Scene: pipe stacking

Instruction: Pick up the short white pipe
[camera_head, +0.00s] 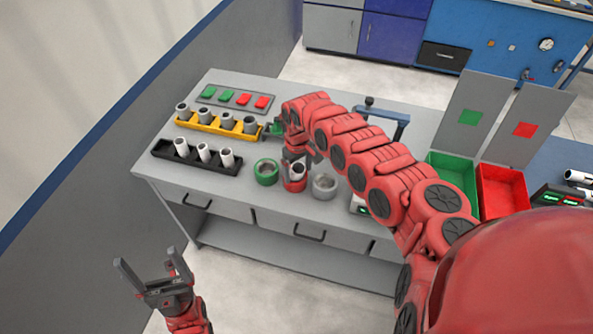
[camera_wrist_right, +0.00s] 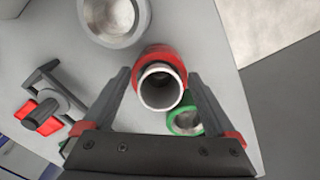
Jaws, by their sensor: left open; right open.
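A light-coloured pipe (camera_wrist_right: 160,88) stands upright in the red ring holder (camera_wrist_right: 163,56), open end up. In the head view the red holder (camera_head: 293,185) is on the table, with the pipe partly hidden by my right gripper. My right gripper (camera_wrist_right: 158,78) is open, its fingers on either side of the pipe; contact cannot be told. White pipes (camera_head: 204,153) lean in the black rack (camera_head: 222,168) at the left front. My left gripper (camera_head: 146,264) is open and empty, off the table's front left.
A green ring holder (camera_head: 266,172) and a grey one (camera_head: 324,187) flank the red holder. Behind the black rack is a yellow rack (camera_head: 207,124) with several grey pipes. Green (camera_head: 452,172) and red (camera_head: 501,191) bins stand at the right.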

